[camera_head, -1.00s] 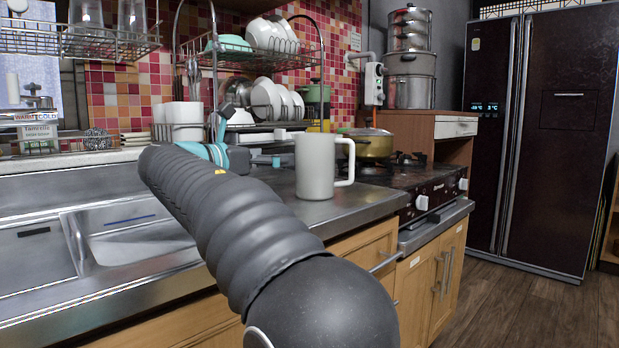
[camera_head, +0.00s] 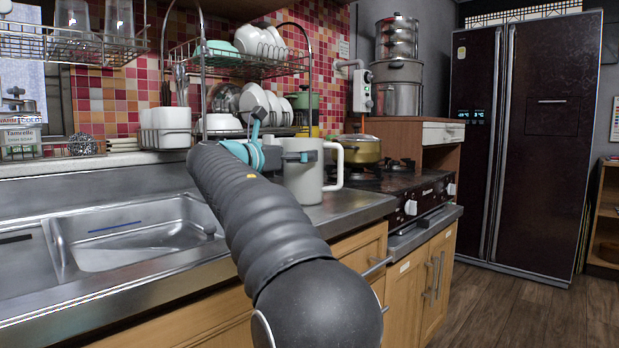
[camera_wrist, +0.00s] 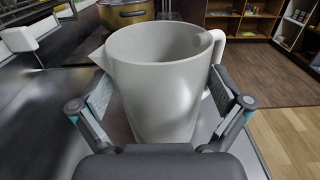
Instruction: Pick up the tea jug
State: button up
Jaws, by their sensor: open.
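The tea jug (camera_head: 305,182) is a pale grey-white jug with a handle on its right side. It stands upright on the steel counter near the front right corner, beside the stove. In the wrist view the jug (camera_wrist: 165,85) fills the middle, with its open rim and its handle at the upper right. My gripper (camera_wrist: 160,95) is open, with one finger on each side of the jug body. I cannot tell whether the pads touch it. In the head view my gripper (camera_head: 292,157) is at the jug's upper left, partly hidden by my arm.
A dish rack (camera_head: 250,65) with bowls and plates stands behind. White containers (camera_head: 166,128) stand at the back left, and the sink (camera_head: 140,235) is at the left.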

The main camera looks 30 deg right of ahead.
jog(key=x, duration=0.3)
jog(key=shift+d, duration=0.1)
jog(key=c, duration=1.4)
jog(key=shift+r, duration=0.1)
jog(key=shift+c, duration=0.2)
